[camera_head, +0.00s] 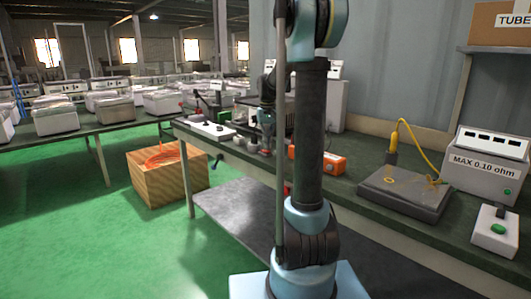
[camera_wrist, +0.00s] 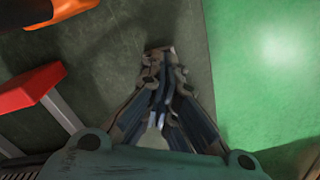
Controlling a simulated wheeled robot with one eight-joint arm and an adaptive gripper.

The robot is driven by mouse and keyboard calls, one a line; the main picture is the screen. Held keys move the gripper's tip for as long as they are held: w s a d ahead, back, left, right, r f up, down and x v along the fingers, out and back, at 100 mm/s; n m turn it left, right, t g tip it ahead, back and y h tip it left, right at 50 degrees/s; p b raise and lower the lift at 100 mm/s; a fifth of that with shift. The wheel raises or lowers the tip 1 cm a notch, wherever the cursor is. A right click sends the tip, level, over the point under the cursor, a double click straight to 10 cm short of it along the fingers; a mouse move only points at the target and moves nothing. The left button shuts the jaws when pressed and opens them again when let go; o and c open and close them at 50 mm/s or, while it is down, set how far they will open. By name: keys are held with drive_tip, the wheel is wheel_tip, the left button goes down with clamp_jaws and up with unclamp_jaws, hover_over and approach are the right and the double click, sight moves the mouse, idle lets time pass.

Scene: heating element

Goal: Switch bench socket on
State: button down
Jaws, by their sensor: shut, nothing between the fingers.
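My gripper (camera_wrist: 160,56) is shut and empty in the wrist view, its fingertips over the dark green bench top close to the bench edge. In the head view my arm's column hides part of the bench, and the gripper is small and hard to make out there. I cannot tell for sure which thing is the bench socket. A low white box (camera_head: 205,130) with small dark and red parts lies at the bench's left end. A white box with a green button (camera_head: 495,231) stands at the far right.
The bench (camera_head: 235,155) also carries an orange device (camera_head: 332,164), a dark flat plate (camera_head: 400,198) with a yellow cable, and a grey "MAX 0.10 ohm" meter (camera_head: 487,165). A red block (camera_wrist: 28,90) lies left of my fingers. A wooden crate (camera_head: 165,180) stands on the green floor.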

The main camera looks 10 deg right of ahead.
drive_tip(key=shift+f, duration=0.85)
idle(0.6)
drive_tip(key=shift+r, duration=3.5)
drive_tip(key=s+f+t, duration=0.1)
drive_tip(key=s+f, duration=0.1)
drive_tip(key=s, duration=0.9)
drive_tip(key=s+f, duration=0.3)
drive_tip(key=s, duration=0.8)
drive_tip(key=s+f+t, duration=0.1)
drive_tip(key=s+f, duration=1.1)
drive_tip(key=s, duration=0.3)
drive_tip(key=shift+d+f+m, duration=0.15)
drive_tip(key=shift+f+m, duration=0.15)
